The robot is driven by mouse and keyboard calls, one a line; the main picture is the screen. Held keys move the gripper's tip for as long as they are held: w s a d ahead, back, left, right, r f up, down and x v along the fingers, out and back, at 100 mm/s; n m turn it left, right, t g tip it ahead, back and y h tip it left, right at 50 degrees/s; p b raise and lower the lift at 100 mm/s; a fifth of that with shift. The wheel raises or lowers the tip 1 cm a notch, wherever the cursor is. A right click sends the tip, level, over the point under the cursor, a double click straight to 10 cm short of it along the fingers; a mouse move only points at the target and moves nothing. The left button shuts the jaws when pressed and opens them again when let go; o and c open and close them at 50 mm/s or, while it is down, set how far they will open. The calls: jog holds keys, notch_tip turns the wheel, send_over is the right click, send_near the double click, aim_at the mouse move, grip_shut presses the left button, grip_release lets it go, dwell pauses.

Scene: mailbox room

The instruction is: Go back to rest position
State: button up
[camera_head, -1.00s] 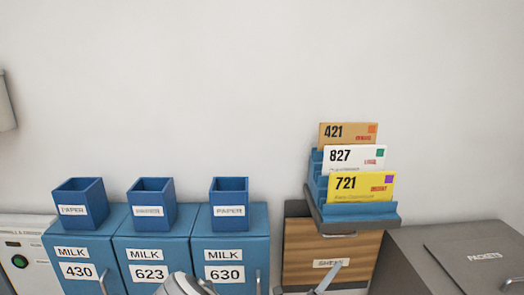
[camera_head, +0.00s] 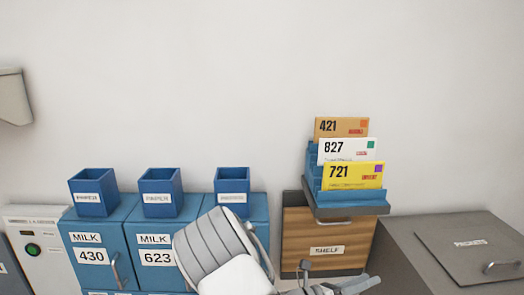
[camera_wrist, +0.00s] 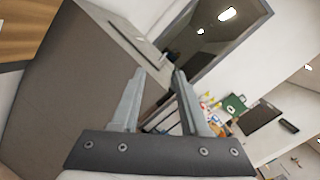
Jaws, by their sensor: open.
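My gripper (camera_wrist: 165,85) is open in the wrist view, with its two fingers apart and nothing between them. In the head view my arm rises from the lower edge in front of the blue boxes and hides the right one. Part of my gripper shows low at the right of the arm, in front of the wooden shelf box (camera_head: 300,221). The wrist view is tilted and looks past a dark grey cabinet (camera_wrist: 70,90) toward a doorway (camera_wrist: 205,45).
Blue milk boxes (camera_head: 100,274) stand at left with small blue paper bins (camera_head: 161,205) on top. Envelopes 421 (camera_head: 328,127), 827 (camera_head: 336,149) and 721 (camera_head: 340,173) stand in a blue rack (camera_head: 340,202) on the shelf box. A grey packets box (camera_head: 400,245) stands at right.

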jog(key=s+r+m+g+y, duration=0.2)
jog(key=s+m+g+y, duration=0.2)
jog(key=s+m, duration=0.3)
jog(key=s+r+m+g+y, duration=0.3)
jog(key=s+m+y, duration=0.25)
jog(key=m, duration=0.25)
jog(key=s+a+r+m+t+y, duration=0.7)
jog(key=a+r+m, duration=0.4)
jog(key=m, duration=0.3)
jog(key=shift+s+r+y, duration=0.6)
jog(key=shift+s+y, duration=0.15)
jog(key=shift+s, duration=0.45)
